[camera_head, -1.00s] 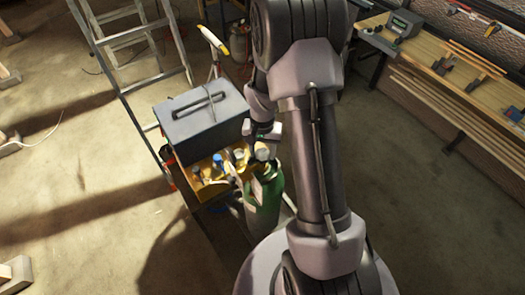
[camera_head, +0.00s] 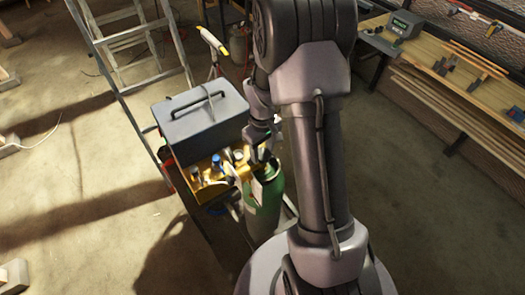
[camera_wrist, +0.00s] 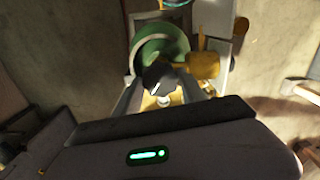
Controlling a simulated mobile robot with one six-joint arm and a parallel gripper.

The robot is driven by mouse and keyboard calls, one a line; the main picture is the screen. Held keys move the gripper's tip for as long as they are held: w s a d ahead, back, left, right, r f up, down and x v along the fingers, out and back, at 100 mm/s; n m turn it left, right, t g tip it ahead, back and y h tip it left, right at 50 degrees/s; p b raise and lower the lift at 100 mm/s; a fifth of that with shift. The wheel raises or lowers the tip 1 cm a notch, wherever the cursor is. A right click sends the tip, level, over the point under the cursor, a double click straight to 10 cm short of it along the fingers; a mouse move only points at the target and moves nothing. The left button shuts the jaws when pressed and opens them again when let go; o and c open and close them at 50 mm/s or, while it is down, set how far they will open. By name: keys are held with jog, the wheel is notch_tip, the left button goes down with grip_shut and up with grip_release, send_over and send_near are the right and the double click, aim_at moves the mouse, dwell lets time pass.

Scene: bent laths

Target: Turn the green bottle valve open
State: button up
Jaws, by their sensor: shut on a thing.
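The green bottle (camera_head: 265,208) stands upright beside the cart, with a pale label on its side. Its rounded green top also shows in the wrist view (camera_wrist: 150,42). My gripper (camera_head: 260,155) is at the top of the bottle. A yellow-brown part (camera_wrist: 203,65) sits just right of the fingers there.
A grey toolbox (camera_head: 203,115) stands on the cart just left of the bottle. A yellow tray (camera_head: 212,188) with small cans lies in front of it. A stepladder (camera_head: 130,60) is behind, and a wooden workbench (camera_head: 465,75) is at the right. Floor at left is open.

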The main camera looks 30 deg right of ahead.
aim_at(262, 153)
jog(key=n, duration=0.6)
jog(key=shift+w, duration=0.1)
jog(key=n, duration=0.7)
jog(key=shift+p, duration=0.35)
jog(key=shift+n, duration=0.3)
jog(key=o, duration=1.4)
jog(key=shift+c, duration=0.2)
jog(key=shift+r, duration=0.1)
notch_tip(262, 153, up, 17)
jog(key=p, duration=0.1)
jog(key=shift+r+p, duration=0.15)
jog(key=shift+p, duration=0.25)
